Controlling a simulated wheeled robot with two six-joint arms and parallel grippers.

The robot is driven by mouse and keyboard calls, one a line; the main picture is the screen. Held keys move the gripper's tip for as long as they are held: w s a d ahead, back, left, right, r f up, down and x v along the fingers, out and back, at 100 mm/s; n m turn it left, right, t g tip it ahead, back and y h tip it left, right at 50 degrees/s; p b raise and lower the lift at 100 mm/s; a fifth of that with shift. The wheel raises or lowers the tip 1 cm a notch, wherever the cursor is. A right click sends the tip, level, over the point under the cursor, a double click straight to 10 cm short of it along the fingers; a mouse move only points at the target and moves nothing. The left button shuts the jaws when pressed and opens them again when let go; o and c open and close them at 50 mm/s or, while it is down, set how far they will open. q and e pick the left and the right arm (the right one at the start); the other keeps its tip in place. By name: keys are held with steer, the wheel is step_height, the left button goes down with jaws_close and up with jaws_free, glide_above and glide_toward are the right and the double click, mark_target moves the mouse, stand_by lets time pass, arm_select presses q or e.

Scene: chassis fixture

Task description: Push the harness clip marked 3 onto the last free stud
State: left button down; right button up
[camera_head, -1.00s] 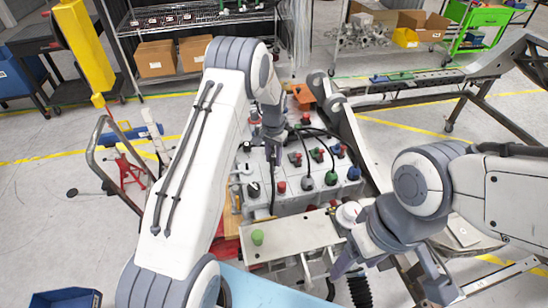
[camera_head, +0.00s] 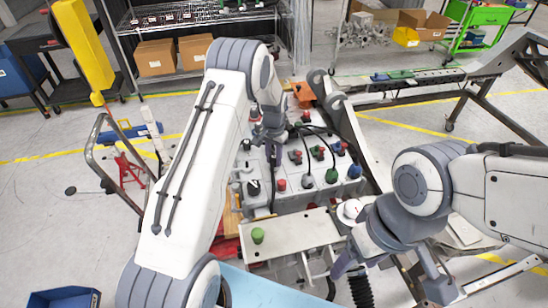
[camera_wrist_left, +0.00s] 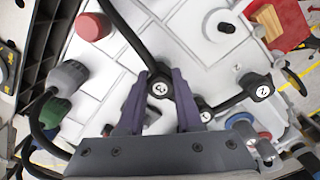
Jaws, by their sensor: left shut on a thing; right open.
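My left gripper (camera_wrist_left: 163,78) is shut on the harness clip marked 3 (camera_wrist_left: 159,88), which sits between its fingertips with a black cable running up from it. Clip 3 is above the pale fixture panel (camera_wrist_left: 135,45); whether it touches a stud beneath is hidden. A clip marked 2 (camera_wrist_left: 262,91) is to the right, and another clip (camera_wrist_left: 205,115) with an unclear mark is close beside the right finger. A dark stud (camera_wrist_left: 226,27) stands bare at the top. In the head view my left gripper (camera_head: 269,140) is over the fixture's far left part. My right gripper (camera_head: 394,282) is open and empty at the lower right.
Red (camera_wrist_left: 91,26), grey (camera_wrist_left: 69,75) and green (camera_wrist_left: 54,112) capped parts stand left of the left gripper, with cables between.

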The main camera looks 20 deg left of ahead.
arm_select(q)
steer(key=shift+f+b, duration=0.45)
steer(key=shift+f, duration=0.4)
steer(key=c, duration=0.5)
jaws_free()
steer(key=shift+r, duration=0.1)
steer(key=shift+r+p, duration=2.1)
steer(key=shift+r, duration=0.95)
